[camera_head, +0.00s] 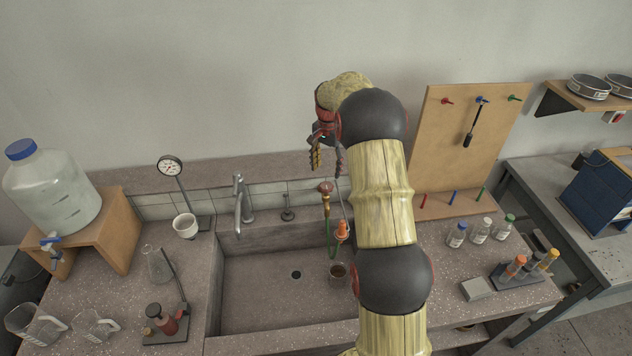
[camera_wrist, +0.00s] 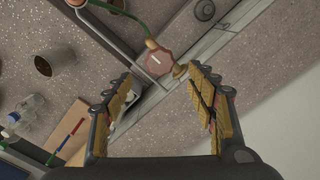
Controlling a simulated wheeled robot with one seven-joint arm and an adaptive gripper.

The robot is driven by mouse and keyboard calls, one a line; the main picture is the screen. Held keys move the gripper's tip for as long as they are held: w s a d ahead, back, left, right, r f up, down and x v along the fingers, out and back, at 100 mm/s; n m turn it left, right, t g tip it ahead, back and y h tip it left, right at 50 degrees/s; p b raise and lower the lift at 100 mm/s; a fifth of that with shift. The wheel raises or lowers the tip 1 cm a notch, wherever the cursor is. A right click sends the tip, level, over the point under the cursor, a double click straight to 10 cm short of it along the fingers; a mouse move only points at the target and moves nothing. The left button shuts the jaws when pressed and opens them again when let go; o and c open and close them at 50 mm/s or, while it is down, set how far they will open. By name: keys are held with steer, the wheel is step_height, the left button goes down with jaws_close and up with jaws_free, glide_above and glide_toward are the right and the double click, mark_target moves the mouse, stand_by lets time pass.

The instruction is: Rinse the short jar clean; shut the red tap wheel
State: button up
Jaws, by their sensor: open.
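The red tap wheel (camera_head: 326,187) is on the pipe behind the sink, above a green hose. In the wrist view the wheel (camera_wrist: 158,63), with a pale mark on its face, lies between my fingertips and a little beyond them. My gripper (camera_head: 326,160) is open and empty above the wheel, pointing down. Its two padded fingers (camera_wrist: 160,82) are spread wide and look clear of the wheel. The short jar (camera_head: 338,271) stands at the right of the sink, below the orange nozzle (camera_head: 342,230), with a brownish inside. It also shows in the wrist view (camera_wrist: 52,62). I cannot tell whether water runs.
A curved grey faucet (camera_head: 239,205) and a small knob (camera_head: 288,213) stand left of the wheel. A pegboard (camera_head: 465,140) rises at right, with capped bottles (camera_head: 482,231) before it.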

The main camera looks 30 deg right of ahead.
mark_target(326, 185)
steer(key=shift+f+b, duration=0.45)
steer(key=shift+f, duration=3.45)
steer(key=shift+c, duration=1.2)
steer(key=c, duration=0.9)
